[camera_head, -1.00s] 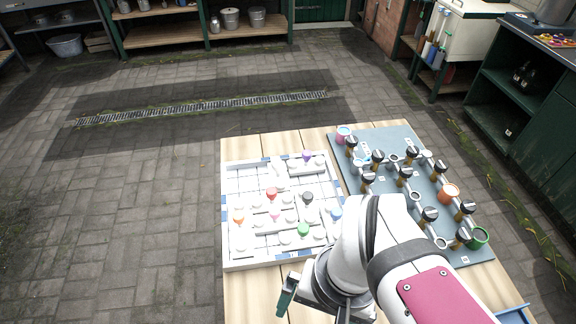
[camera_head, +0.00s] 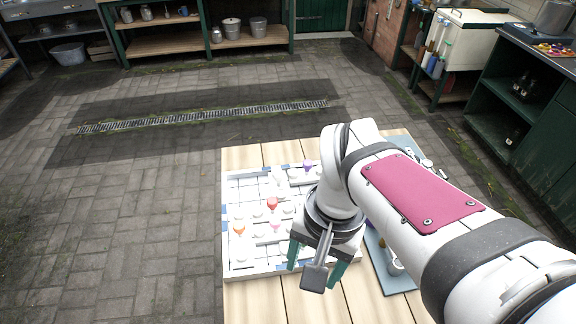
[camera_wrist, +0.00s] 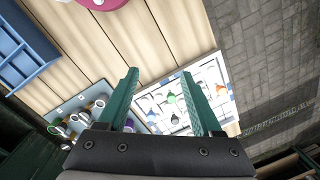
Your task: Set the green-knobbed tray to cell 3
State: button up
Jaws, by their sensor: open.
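The green-knobbed tray shows in the wrist view by its green knob (camera_wrist: 171,98), among white trays on the white gridded board (camera_wrist: 228,118), between my fingers in the picture. In the head view that tray is hidden behind my arm and gripper. The board (camera_head: 228,262) shows there on the table, with its right part covered by my arm. My gripper (camera_head: 312,272) is open and empty, over the board's near right edge in the head picture. Its two green fingers (camera_wrist: 160,73) are apart in the wrist view. I cannot make out cell 3's label.
Red (camera_head: 272,204), orange (camera_head: 239,230) and purple (camera_head: 308,166) knobs stand on the board. A blue-grey valve panel (camera_head: 376,252) lies to its right, mostly behind my arm. A blue divided tray (camera_wrist: 22,50) shows in the wrist view. Bare wood (camera_head: 260,300) is free in front.

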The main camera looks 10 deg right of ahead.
jog(key=w+d+f+m+h, duration=0.1)
jog(key=w+d+f+m, duration=0.15)
jog(key=w, duration=1.35)
jog(key=f, duration=1.5)
jog(key=shift+s+f, duration=0.15)
jog(key=shift+s, duration=0.05)
jog(key=shift+c, duration=0.2)
grip_shut()
jog(key=shift+a, duration=0.1)
